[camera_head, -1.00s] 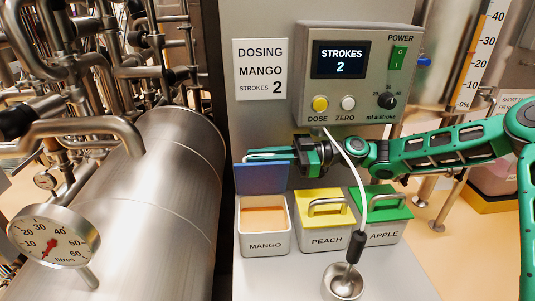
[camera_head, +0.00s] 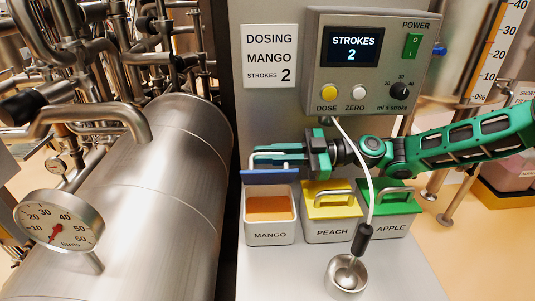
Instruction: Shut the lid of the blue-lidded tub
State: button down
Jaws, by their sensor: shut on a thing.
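The mango tub (camera_head: 270,236) stands at the left of a row of tubs, with orange powder showing inside. Its blue lid (camera_head: 270,177) is raised at the back of the tub and looks nearly edge-on, so the tub is open. The lid's pale bar handle (camera_head: 255,158) shows above the blue panel. My gripper (camera_head: 278,154) reaches in from the right, above the lid. Its green fingers are shut on the handle, and they partly hide it.
The peach tub (camera_head: 328,232) with a yellow lid and the apple tub (camera_head: 393,226) with a green lid stand shut to the right. The dosing box (camera_head: 366,60) hangs above my arm. A white tube runs down to a metal cup (camera_head: 346,274) in front.

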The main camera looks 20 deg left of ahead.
jog(key=c, duration=1.8)
grip_release()
jog(key=shift+o, duration=0.2)
jog(key=v, duration=1.1)
jog(key=shift+f, duration=0.1)
